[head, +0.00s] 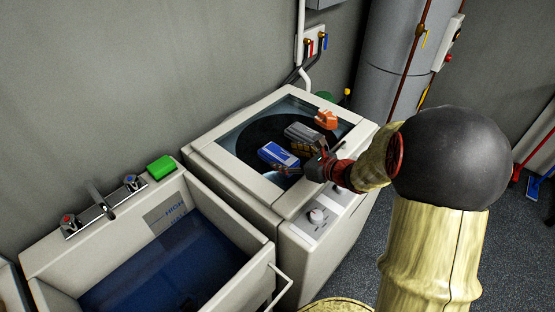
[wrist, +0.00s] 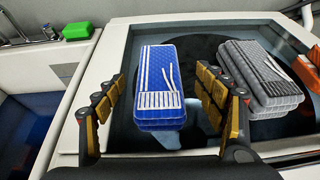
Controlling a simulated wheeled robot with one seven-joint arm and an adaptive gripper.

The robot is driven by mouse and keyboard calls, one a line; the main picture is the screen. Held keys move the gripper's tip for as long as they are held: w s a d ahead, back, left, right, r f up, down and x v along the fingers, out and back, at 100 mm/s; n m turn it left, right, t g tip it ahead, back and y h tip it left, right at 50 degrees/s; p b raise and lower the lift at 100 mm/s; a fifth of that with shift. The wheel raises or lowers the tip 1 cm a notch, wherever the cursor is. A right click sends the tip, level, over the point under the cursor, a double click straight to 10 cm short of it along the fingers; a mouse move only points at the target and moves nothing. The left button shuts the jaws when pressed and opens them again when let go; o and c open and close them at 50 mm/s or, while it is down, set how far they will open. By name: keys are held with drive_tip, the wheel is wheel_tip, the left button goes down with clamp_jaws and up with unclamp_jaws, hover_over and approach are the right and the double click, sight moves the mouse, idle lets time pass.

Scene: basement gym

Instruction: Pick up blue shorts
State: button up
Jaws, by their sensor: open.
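The blue shorts (head: 278,157) lie as a folded stack with white stripes on the glass top of the white washer. They also show in the wrist view (wrist: 162,80), between the two fingers of my gripper and a little beyond the tips. My gripper (wrist: 160,100) is open, with gold-padded fingers to the left and right of the shorts. I see no clear contact. In the head view, my gripper (head: 318,165) is over the washer, just right of the shorts, and its fingers are small there.
Folded grey clothing (wrist: 260,80) lies close to the right of the shorts. An orange item (head: 326,119) lies behind it. The washer (head: 219,177) stands beside a sink (head: 165,262) with a green block (head: 160,167) on its back ledge. A wall and pipes are behind.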

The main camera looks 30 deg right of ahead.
sight(278, 156)
drive_tip(key=w+f, duration=0.1)
drive_tip(key=w+a+f+b, duration=0.1)
drive_tip(key=w, duration=0.1)
drive_tip(key=shift+a+f+b, duration=0.15)
drive_tip(key=shift+b, duration=0.15)
drive_tip(key=shift+w+a, duration=0.15)
drive_tip(key=shift+w, duration=0.2)
drive_tip(key=shift+c, duration=0.7)
drive_tip(key=c, duration=1.1)
drive_tip(key=shift+c, duration=0.4)
